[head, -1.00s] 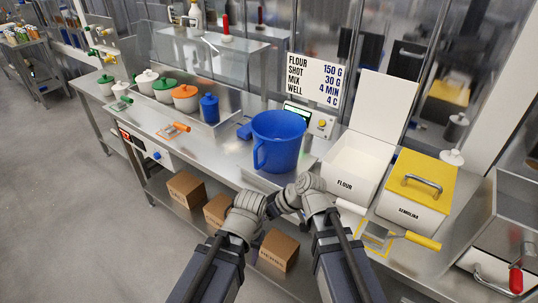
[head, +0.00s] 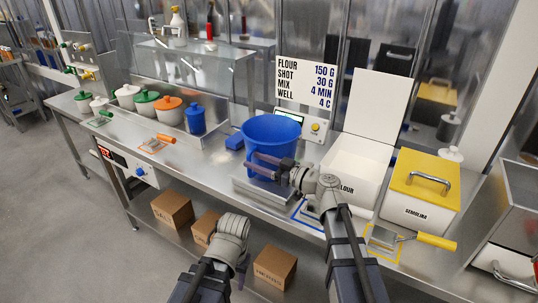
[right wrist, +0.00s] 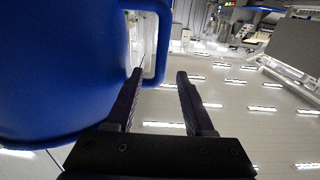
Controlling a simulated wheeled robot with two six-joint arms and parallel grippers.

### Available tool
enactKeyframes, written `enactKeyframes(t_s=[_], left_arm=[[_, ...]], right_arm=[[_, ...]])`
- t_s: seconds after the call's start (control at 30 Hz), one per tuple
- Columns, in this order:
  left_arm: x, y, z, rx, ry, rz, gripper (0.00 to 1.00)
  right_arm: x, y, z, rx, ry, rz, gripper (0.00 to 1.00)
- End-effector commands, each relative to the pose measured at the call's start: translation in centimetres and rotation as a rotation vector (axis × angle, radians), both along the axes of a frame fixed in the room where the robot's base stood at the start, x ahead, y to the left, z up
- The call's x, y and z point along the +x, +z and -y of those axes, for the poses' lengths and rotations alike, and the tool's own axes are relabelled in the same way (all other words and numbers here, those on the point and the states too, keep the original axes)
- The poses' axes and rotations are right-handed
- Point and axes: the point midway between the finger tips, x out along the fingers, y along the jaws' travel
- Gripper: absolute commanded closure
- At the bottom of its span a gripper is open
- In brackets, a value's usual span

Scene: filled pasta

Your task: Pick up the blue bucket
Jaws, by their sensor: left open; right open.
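The blue bucket (head: 272,131) stands upright on a flat metal plate on the steel counter. Its handle faces the counter's front edge, and in the right wrist view the handle (right wrist: 160,45) lies between or just beyond my fingertips. My right gripper (head: 254,166) is open at the bucket's front side, one finger above the other. In the right wrist view the gripper (right wrist: 160,80) shows a gap between its fingers, with the bucket wall close on the left. I cannot tell whether a finger touches the handle. My left gripper (head: 241,274) is low in front of the counter, empty, its fingers mostly hidden.
A white flour bin (head: 352,166) and a yellow-lidded semolina bin (head: 412,200) stand right of the bucket. A blue lidded jar (head: 195,120) and several other lidded pots are to the left. A scraper with a yellow handle (head: 436,241) lies at the front right. Cardboard boxes (head: 274,266) sit on the lower shelf.

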Motion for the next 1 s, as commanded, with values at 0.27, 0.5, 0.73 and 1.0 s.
enactKeyframes(t_s=[0.27,0.5,0.73,1.0], left_arm=[[0.0,0.0,0.0,0.0,0.0,0.0,0.5],[0.0,0.0,0.0,0.0,0.0,0.0,0.5],[0.0,0.0,0.0,0.0,0.0,0.0,0.5],[0.0,0.0,0.0,0.0,0.0,0.0,0.5]], right_arm=[[0.8,0.0,-1.1,0.0,0.001,-0.001,0.47],[2.6,0.0,-3.4,0.0,0.003,-0.001,0.47],[3.8,0.0,-5.1,0.0,0.001,-0.001,0.47],[3.7,0.0,-5.1,0.0,0.0,-0.001,0.59]])
